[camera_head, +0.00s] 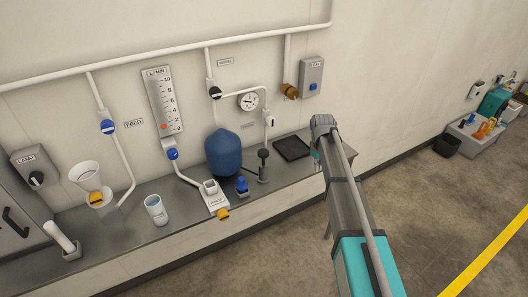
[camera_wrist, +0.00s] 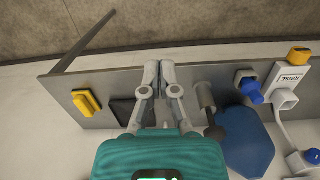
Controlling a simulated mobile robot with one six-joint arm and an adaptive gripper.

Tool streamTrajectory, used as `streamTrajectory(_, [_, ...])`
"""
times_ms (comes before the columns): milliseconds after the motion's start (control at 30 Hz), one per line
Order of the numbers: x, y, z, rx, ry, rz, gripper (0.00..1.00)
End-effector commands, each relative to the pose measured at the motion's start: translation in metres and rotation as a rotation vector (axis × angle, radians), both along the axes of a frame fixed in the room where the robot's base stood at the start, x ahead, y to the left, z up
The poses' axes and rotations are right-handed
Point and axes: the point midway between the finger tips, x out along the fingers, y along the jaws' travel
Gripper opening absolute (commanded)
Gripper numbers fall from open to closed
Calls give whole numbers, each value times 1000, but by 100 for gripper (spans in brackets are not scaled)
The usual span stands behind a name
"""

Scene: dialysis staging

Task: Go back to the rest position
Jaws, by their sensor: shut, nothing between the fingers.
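My gripper (camera_wrist: 159,70) is shut and empty in the wrist view, its two grey fingers together over the steel bench (camera_wrist: 60,88). In the head view my arm reaches in from the lower right and mostly hides the gripper near the right end of the bench (camera_head: 130,245). A black tray (camera_head: 292,148) lies on the bench just left of the arm. It also shows partly behind the fingers in the wrist view (camera_wrist: 122,111). A dark upright post (camera_head: 263,165) stands near the tray.
A blue tank (camera_head: 223,153), a blue-capped item (camera_head: 242,186), a white RINSE unit (camera_head: 213,197) and a white cup (camera_head: 156,210) stand along the bench. Pipes and gauges cover the wall. A yellow handle (camera_wrist: 87,102) is near the bench's end. Open floor (camera_head: 430,210) lies right.

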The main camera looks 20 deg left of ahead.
Motion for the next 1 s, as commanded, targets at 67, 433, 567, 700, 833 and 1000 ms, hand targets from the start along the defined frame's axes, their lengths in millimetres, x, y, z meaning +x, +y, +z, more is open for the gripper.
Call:
streamTrajectory(67, [0,0,0,0,0,0,0])
streamTrajectory(433, [-17,-28,-7,3,-3,-61,0])
streamTrajectory(567, [-43,-67,-15,7,-9,-154,0])
streamTrajectory(700, [-83,-121,-27,14,-18,-298,0])
streamTrajectory(833, [-127,-169,-39,22,-27,-447,0])
streamTrajectory(1000, [-183,-220,-52,31,-37,-633,0])
